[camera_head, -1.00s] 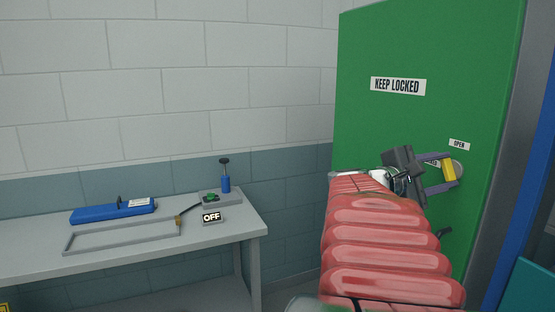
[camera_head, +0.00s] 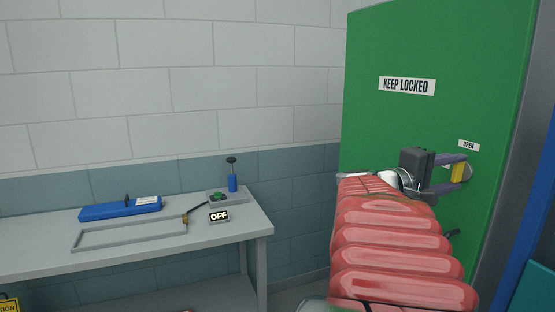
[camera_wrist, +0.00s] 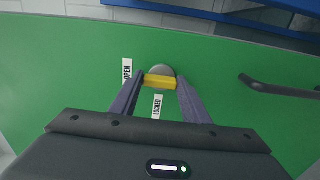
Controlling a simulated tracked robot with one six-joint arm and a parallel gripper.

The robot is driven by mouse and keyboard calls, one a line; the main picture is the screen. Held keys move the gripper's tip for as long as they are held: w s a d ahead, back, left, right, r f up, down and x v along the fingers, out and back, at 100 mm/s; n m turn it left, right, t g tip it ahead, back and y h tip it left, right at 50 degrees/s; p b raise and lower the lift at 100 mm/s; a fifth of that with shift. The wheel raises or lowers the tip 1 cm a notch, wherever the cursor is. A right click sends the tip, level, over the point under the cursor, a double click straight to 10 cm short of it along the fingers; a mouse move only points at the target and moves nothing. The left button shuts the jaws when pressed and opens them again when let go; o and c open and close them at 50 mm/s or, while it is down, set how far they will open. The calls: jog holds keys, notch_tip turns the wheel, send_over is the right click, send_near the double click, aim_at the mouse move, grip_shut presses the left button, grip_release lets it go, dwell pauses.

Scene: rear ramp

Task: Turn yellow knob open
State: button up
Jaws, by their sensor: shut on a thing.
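The yellow knob (camera_head: 457,172) sits on a round grey plate on the green door (camera_head: 400,130), at the right of the head view. In the wrist view the yellow knob (camera_wrist: 160,82) lies as a nearly level bar between the purple fingers. My gripper (camera_head: 456,174) is shut on it, with one finger at each end of the bar in the wrist view (camera_wrist: 161,84). An OPEN label (camera_wrist: 127,71) is left of the knob there, and a LOCKED label (camera_wrist: 157,106) is below it. My gripper hides part of the plate in the head view.
A black door handle (camera_wrist: 278,88) is right of the knob in the wrist view. A KEEP LOCKED sign (camera_head: 407,86) is higher on the door. A grey table (camera_head: 130,255) on the left holds a blue case (camera_head: 120,209), a grey frame and an OFF sign (camera_head: 219,216).

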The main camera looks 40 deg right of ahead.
jog(key=shift+s+f, duration=0.1)
jog(key=shift+f, duration=0.1)
jog(key=o, duration=1)
jog(key=shift+r, duration=0.1)
jog(key=shift+o, duration=0.2)
jog(key=v, duration=1.3)
jog(key=shift+w+a, duration=0.2)
jog(key=shift+a, duration=0.15)
